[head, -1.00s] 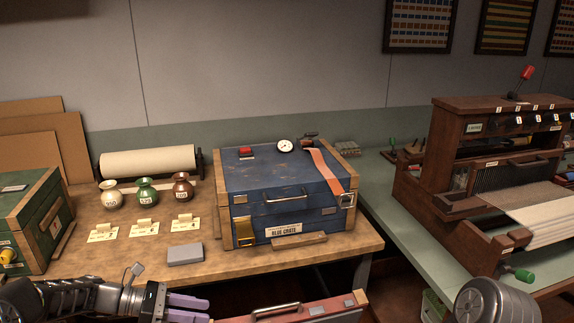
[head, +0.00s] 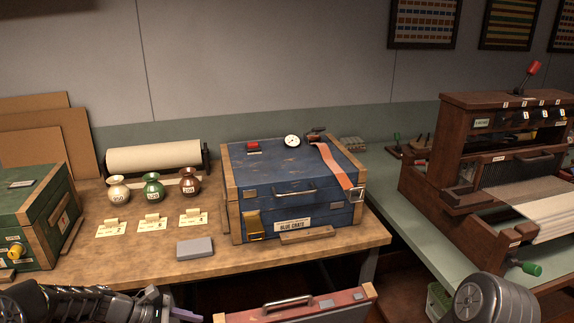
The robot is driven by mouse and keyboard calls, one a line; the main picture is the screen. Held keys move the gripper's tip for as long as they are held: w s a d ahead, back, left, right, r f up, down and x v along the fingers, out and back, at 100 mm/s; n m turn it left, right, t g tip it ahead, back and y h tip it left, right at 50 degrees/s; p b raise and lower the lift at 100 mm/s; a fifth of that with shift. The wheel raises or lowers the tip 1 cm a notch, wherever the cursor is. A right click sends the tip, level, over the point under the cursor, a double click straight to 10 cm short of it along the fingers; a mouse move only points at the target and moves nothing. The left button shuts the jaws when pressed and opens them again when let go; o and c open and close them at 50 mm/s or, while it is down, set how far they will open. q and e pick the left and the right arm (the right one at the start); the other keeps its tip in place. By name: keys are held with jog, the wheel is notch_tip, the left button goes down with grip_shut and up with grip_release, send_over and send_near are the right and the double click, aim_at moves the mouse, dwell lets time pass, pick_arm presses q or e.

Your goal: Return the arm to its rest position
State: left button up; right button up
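My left arm comes in at the bottom left, in front of the wooden table (head: 110,262). Only a bit of my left gripper (head: 184,315) shows at the bottom edge, with a purple finger partly in view. Most of the gripper is cut off, so I cannot see whether it is open or shut. A rounded grey part, probably of my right arm, shows at the bottom right. My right gripper is not in view.
A blue crate (head: 288,195) with an orange strap stands on the table. Three small vases (head: 153,188), cards and a grey block (head: 195,247) lie left of it. A red case (head: 300,308) is low in front. A green crate (head: 35,220) and a loom (head: 490,170) flank the scene.

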pick_arm(q)
jog(key=s+d+f+m+g+y, duration=0.1)
jog(key=s+d+f+m+y, duration=0.2)
jog(key=s+f+m, duration=0.4)
jog(key=s+d+f+m+y, duration=0.25)
jog(key=s+f, duration=0.25)
jog(key=f, duration=0.4)
jog(key=s+d+f+m+g, duration=0.1)
jog(key=s+d+m+g, duration=0.1)
jog(key=s+d+m, duration=0.5)
jog(key=s+d, duration=0.4)
jog(key=s, duration=0.5)
jog(key=shift+s+d+f+m, duration=0.15)
jog(key=shift+d+f+m, duration=0.05)
jog(key=shift+f+m, duration=0.15)
